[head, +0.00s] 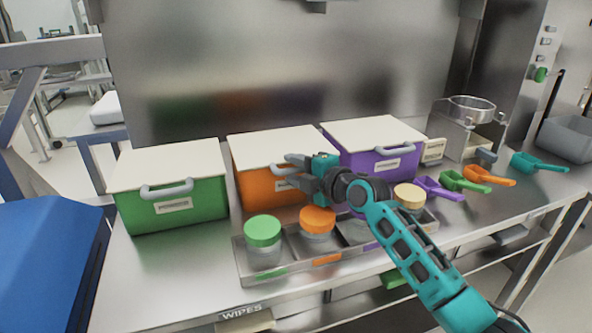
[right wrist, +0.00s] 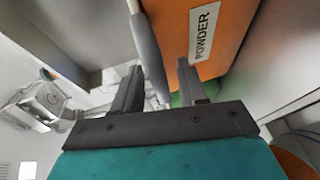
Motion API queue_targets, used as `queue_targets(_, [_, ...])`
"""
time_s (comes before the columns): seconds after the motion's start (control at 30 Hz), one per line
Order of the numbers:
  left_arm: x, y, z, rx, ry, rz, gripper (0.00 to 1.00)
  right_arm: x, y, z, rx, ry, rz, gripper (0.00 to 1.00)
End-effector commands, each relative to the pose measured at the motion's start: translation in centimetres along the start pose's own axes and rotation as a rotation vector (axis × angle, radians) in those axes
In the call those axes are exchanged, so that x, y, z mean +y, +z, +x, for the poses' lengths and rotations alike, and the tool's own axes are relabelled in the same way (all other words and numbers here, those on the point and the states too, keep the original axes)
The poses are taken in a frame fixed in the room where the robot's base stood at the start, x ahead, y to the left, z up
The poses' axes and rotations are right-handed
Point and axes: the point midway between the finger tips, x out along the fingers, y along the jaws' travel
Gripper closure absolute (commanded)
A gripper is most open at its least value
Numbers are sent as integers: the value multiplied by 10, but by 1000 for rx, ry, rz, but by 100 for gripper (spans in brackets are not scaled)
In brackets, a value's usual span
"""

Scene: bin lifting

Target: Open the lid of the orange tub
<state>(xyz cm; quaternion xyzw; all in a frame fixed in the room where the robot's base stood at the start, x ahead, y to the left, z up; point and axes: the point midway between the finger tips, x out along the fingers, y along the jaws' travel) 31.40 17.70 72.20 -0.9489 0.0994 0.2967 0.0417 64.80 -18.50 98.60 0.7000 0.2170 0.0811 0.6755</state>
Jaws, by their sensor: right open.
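The orange tub (head: 252,183) stands between two other tubs at the back of the steel table, its cream lid (head: 275,142) lying flat and closed. In the head view my right gripper (head: 289,171) is in front of the tub and hides part of its front and most of its handle. In the right wrist view the orange tub (right wrist: 222,45) shows its POWDER label. The grey handle (right wrist: 149,50) runs between the open fingers of my right gripper (right wrist: 158,80), without clear contact. My left gripper is not in view.
A green tub (head: 200,213) and a purple tub (head: 400,165) stand on either side. In front lies a tray (head: 290,277) with several lidded jars. Bare table lies front left.

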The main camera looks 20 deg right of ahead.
Motion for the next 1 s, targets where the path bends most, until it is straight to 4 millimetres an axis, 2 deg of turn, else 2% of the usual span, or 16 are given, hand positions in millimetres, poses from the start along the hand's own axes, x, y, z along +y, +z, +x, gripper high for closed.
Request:
queue_targets(0.23, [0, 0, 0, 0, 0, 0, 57, 0, 0, 0, 0, 0, 0, 59])
queue_targets(0.67, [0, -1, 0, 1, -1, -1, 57, 0, 0, 0, 0, -1, 0, 100])
queue_targets(1.0, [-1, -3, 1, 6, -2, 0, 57, -2, 0, 0, 0, -5, 1, 100])
